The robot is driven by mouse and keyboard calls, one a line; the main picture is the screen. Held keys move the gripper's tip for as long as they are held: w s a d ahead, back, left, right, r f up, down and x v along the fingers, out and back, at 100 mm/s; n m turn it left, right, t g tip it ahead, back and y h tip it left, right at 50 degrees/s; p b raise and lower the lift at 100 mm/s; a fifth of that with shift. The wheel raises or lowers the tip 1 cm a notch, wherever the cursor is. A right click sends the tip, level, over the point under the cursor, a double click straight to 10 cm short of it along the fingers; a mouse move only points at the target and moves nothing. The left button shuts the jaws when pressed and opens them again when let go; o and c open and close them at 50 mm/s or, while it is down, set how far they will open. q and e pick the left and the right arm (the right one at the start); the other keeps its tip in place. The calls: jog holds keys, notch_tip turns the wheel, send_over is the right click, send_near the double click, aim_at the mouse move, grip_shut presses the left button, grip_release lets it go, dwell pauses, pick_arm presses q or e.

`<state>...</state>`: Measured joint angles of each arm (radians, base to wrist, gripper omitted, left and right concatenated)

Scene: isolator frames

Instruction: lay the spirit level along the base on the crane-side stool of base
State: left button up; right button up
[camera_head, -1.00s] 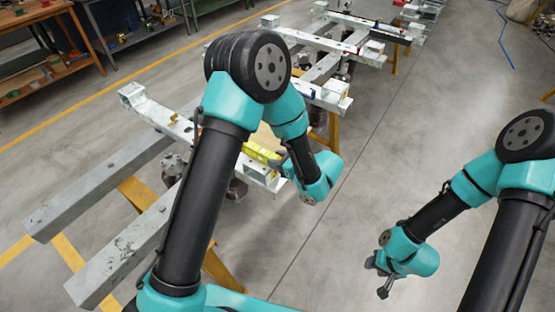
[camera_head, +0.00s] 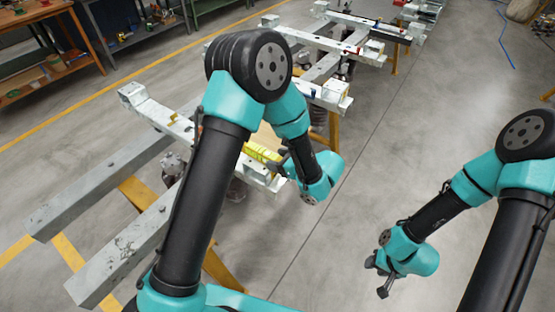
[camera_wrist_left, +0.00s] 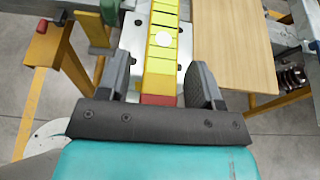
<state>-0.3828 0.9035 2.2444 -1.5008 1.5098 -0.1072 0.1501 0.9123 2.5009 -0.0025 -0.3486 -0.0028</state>
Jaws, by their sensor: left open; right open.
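The yellow spirit level (camera_head: 262,152) lies along a pale metal base frame (camera_head: 277,184) in the head view, partly behind my left arm. In the left wrist view the level (camera_wrist_left: 162,48) runs away from the gripper, with a red end close to it. My left gripper (camera_wrist_left: 162,85) is open, with one finger on each side of the level's near end. It does not grip the level; whether the fingers touch it cannot be told. My right gripper (camera_head: 377,277) is open and empty over bare floor at the right.
A wooden board (camera_wrist_left: 235,45) lies beside the level. Grey beams (camera_head: 110,180) rest on yellow trestles (camera_head: 140,193) at the left. More frames (camera_head: 320,88) stand farther back. The floor (camera_head: 420,130) at the right is clear.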

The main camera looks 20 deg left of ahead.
pick_arm(q)
jog(key=v, duration=1.1)
jog(key=shift+d, duration=0.35)
jog(key=shift+s, duration=0.15)
